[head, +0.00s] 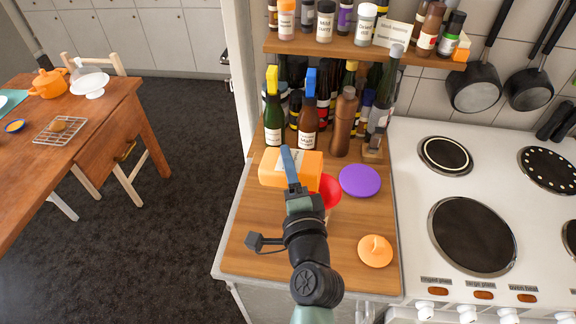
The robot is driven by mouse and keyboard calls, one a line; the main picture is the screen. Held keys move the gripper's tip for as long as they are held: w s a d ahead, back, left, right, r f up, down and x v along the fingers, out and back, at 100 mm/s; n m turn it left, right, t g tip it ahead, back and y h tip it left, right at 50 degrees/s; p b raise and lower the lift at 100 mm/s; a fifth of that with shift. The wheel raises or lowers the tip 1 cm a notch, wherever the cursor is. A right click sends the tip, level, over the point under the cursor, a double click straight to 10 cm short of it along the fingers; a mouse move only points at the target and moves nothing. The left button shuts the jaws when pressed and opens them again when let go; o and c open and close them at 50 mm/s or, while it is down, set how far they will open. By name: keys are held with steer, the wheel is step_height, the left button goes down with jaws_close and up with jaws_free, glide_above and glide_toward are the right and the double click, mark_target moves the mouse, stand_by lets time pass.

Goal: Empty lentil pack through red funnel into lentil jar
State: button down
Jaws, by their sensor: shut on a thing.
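An orange pack (270,170) with a pale label, which I take for the lentil pack, is at the back left of the wooden counter. My gripper (291,166), with blue fingers, is shut on it. The pack looks turned on its side; whether its end is open or anything pours out cannot be seen. The red funnel (330,188) shows just right of my gripper, partly covered by my gripper and the pack. A pale bit under the funnel may be the lentil jar, but it is mostly hidden by my arm.
A purple disc (360,181) and an orange knobbed lid (375,251) lie to the right on the counter (350,270). Several bottles, such as a copper one (344,125), crowd behind under a spice shelf (350,50). The white cooker (410,210) adjoins on the right.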

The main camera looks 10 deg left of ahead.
steer(key=shift+w+f+m+t+h+p, duration=0.15)
steer(key=shift+m+t+h+p, duration=0.1)
steer(key=shift+m+h+p, duration=0.2)
steer(key=shift+w+r+m+t+h+p, duration=0.15)
steer(key=shift+m+t+h+p, duration=0.1)
steer(key=shift+m+h+p, duration=0.2)
stand_by(1.2)
steer(key=shift+d, duration=0.1)
stand_by(2.2)
